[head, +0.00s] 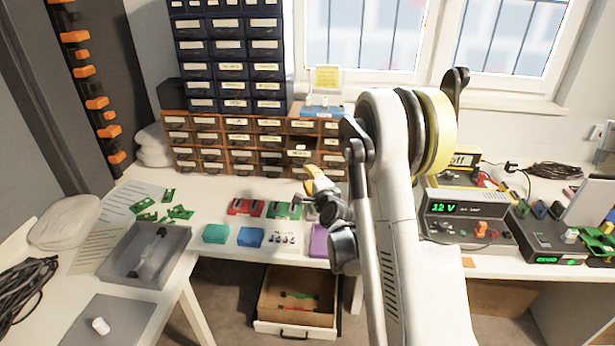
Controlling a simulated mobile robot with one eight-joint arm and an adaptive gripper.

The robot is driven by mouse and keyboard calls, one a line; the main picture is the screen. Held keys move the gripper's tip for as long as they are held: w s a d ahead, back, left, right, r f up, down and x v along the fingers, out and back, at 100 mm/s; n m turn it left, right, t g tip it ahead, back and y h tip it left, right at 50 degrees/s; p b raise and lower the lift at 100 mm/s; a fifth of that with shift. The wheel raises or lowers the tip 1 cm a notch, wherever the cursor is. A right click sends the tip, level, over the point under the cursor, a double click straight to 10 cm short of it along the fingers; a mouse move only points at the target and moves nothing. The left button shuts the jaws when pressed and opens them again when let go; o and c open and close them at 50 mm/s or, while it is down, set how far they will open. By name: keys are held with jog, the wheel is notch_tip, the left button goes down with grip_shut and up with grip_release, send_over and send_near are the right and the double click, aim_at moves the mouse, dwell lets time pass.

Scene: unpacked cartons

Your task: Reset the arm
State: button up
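My white arm rises through the right middle of the head view, folded at a joint with a yellow ring. Its dark wrist hangs in front of the workbench (215,182). My gripper (318,190) is at the wrist's far end, above the bench's front middle, close to small coloured boxes. It is small and partly hidden by the wrist, so I cannot tell if its fingers are open or shut, or whether it holds anything.
A red box (245,208), a teal box (215,233) and a blue box (250,237) lie near the front edge. A grey tray (118,258) is at left. A 12 V power supply (462,212) is at right. A drawer (262,300) is open below.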

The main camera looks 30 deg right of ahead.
jog(key=s+a+r+n+g+y, duration=0.2)
jog(key=s+a+r+n, duration=0.35)
jog(key=a, duration=0.25)
jog(key=s+a+r+n+g+y, duration=0.2)
jog(key=s+a+r+n, duration=0.35)
jog(key=s+a, duration=0.2)
jog(key=s+a+f+n+g, duration=0.1)
jog(key=s+n, duration=0.4)
jog(key=s, duration=0.6)
jog(key=s+a+f+n+g+h, duration=0.1)
jog(key=s+a+n+g, duration=0.2)
jog(key=s, duration=0.8)
jog(key=shift+s+a+f+n+g, duration=0.25)
jog(key=shift+a+n+g, duration=0.15)
jog(key=shift+n, duration=0.6)
jog(key=shift+w, duration=0.1)
